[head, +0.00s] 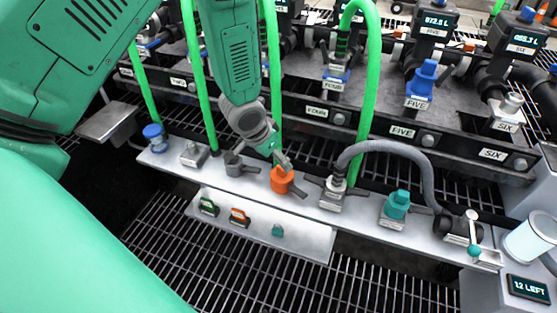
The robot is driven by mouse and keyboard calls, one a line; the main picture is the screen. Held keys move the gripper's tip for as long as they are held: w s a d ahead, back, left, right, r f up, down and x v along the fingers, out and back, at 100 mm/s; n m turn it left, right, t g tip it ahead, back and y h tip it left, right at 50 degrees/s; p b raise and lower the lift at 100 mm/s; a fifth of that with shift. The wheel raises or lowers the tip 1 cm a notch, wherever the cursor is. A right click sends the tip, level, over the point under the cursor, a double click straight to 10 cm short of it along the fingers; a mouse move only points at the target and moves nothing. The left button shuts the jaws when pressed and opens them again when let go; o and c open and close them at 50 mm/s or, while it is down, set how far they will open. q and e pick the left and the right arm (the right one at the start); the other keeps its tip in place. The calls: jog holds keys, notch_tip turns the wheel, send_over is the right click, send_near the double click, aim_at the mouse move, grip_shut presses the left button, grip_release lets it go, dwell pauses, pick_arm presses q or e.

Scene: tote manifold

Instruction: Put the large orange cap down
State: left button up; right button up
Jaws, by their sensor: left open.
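The large orange cap (282,180) sits upright on the light grey rail in the head view, between a dark grey fitting and a hose coupling. A dark lever or tab shows at its right side. My left gripper (281,163) reaches down from above and is open, its fingertips right at the top of the cap. I cannot tell whether they touch it. The gripper hides part of the cap's upper back side. My right gripper is not in view.
The rail (255,187) also carries a blue cap (154,133), a teal cap (396,205) and a grey hose (429,178). Green hoses (372,90) rise close behind. A lower shelf (307,239) holds small clips. Dark grating lies in front.

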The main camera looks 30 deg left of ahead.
pick_arm(q)
jog(key=s+d+f+g, duration=0.1)
jog(key=s+f, duration=0.2)
jog(key=s, duration=0.6)
jog(key=s+d+f+g, duration=0.1)
jog(key=s+d+f, duration=0.1)
jog(key=s, duration=0.7)
jog(key=s+d+f+n+g, duration=0.1)
jog(key=s+f, duration=0.3)
jog(key=s, duration=0.5)
jog(key=shift+s+d+f+g+y+p, duration=0.3)
jog(key=shift+d+g+y+p, duration=0.1)
jog(key=shift+g, duration=0.1)
